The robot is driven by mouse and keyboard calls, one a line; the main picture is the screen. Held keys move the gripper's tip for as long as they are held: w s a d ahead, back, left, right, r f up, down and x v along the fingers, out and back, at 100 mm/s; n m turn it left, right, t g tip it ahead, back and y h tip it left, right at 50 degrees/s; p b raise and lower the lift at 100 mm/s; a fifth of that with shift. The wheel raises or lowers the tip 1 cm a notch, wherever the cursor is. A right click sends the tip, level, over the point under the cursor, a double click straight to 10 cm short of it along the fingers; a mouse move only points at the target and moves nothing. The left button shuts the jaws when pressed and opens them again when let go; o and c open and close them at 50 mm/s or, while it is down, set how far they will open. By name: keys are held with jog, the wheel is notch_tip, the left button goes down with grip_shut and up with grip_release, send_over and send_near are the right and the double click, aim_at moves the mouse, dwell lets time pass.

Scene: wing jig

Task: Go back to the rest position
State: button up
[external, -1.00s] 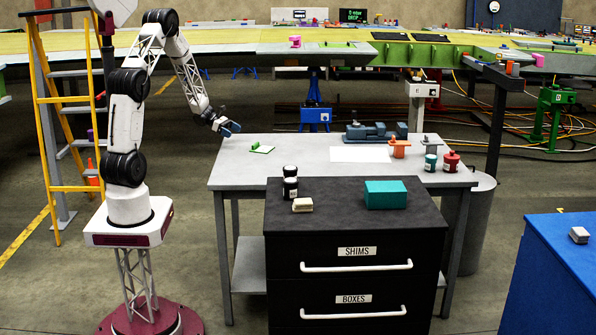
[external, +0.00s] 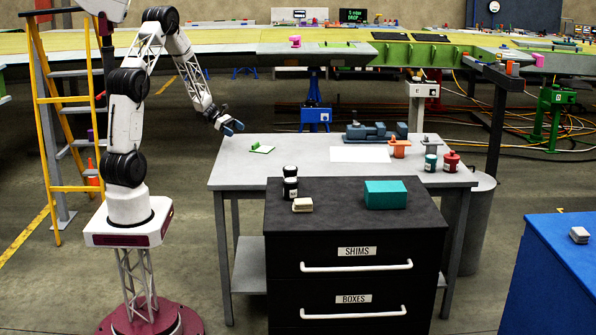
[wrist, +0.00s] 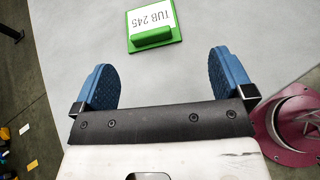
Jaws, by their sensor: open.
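My gripper (external: 233,126) hangs above the left end of the grey workbench (external: 310,172) in the external view. In the wrist view my gripper (wrist: 169,80) shows its two blue fingers spread wide apart with nothing between them. A green holder with a white card reading "TUB 245" (wrist: 153,20) lies on the bench beyond the fingertips, apart from them. The same green holder (external: 261,150) is a little right of and below my gripper in the external view.
The bench holds a white sheet (external: 360,154), a blue-grey vise (external: 375,132), an orange part (external: 399,148) and a red container (external: 451,161). A black cabinet (external: 350,225) with a teal box (external: 385,194) stands in front. A yellow ladder (external: 50,130) stands left of my arm.

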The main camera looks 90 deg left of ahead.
jog(key=w+d+r+m+g+h, duration=0.1)
jog(key=w+d+r+m+g, duration=0.3)
jog(key=d, duration=0.7)
jog(key=d+r+m+g+h, duration=0.1)
jog(key=d+r+m, duration=0.45)
jog(key=d, duration=0.65)
jog(key=w+d+r+m+g, duration=0.3)
jog(key=d+r+m, duration=0.15)
jog(key=d, duration=0.65)
jog(key=s+d+r+m+y, duration=0.3)
jog(key=s+d+r+m, duration=0.2)
jog(key=s+d+m, duration=0.3)
jog(key=s+d+r+m+g+y, duration=0.1)
jog(key=s+d+r+m+y, duration=0.3)
jog(key=s+d+m, duration=0.4)
jog(key=shift+s+d+r+m+y, duration=0.45)
jog(key=shift+s+d, duration=0.85)
jog(key=shift+d, duration=2.4)
jog(key=shift+r+h, duration=0.1)
jog(key=shift+h, duration=0.15)
jog(key=shift+c, duration=0.7)
jog(key=shift+w, duration=0.1)
